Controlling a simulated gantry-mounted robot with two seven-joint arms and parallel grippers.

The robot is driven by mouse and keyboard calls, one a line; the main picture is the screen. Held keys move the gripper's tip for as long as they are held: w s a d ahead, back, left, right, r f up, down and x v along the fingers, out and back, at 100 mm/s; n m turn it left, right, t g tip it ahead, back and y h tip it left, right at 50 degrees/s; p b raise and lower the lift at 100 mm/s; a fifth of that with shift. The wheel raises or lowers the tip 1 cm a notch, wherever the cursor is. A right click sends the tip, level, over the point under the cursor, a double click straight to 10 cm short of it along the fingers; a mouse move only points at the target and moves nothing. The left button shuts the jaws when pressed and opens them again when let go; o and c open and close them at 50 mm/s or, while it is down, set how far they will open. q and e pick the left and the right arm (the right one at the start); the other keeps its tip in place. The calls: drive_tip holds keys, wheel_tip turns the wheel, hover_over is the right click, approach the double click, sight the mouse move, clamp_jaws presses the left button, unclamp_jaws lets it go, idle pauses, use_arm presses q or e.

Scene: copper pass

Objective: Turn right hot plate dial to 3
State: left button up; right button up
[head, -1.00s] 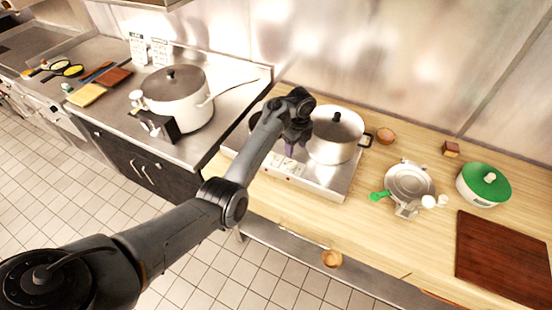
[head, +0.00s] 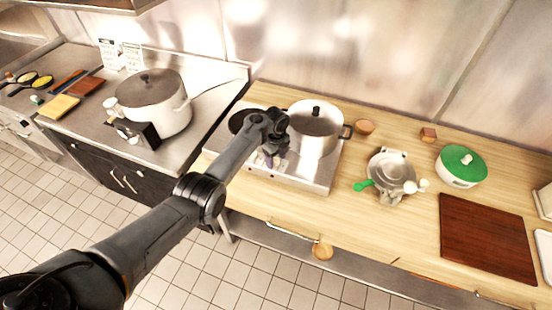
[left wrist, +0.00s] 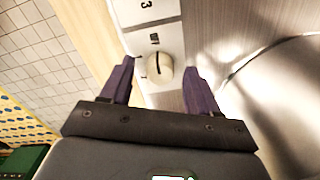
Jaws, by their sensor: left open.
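The silver hot plate (head: 312,184) sits on the wooden counter, with a lidded pot (head: 314,138) on its right burner and a dark, bare left burner (head: 241,121). My left gripper (head: 270,160) is over the front of the hot plate, in front of the pot, and covers part of the panel. In the left wrist view a round cream dial (left wrist: 158,68) lies between the open purple fingers of my left gripper (left wrist: 158,72), with visible gaps on both sides. My right gripper is not in view.
A metal waffle-iron-like appliance (head: 392,168) with a green handle, a green-lidded pot (head: 462,165) and a dark red board (head: 487,235) stand right of the hot plate. A larger pot (head: 158,105) stands on the steel counter at left.

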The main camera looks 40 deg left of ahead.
use_arm(q)
drive_tip(key=shift+f, duration=0.2)
drive_tip(key=c, duration=1)
drive_tip(key=shift+c, duration=0.2)
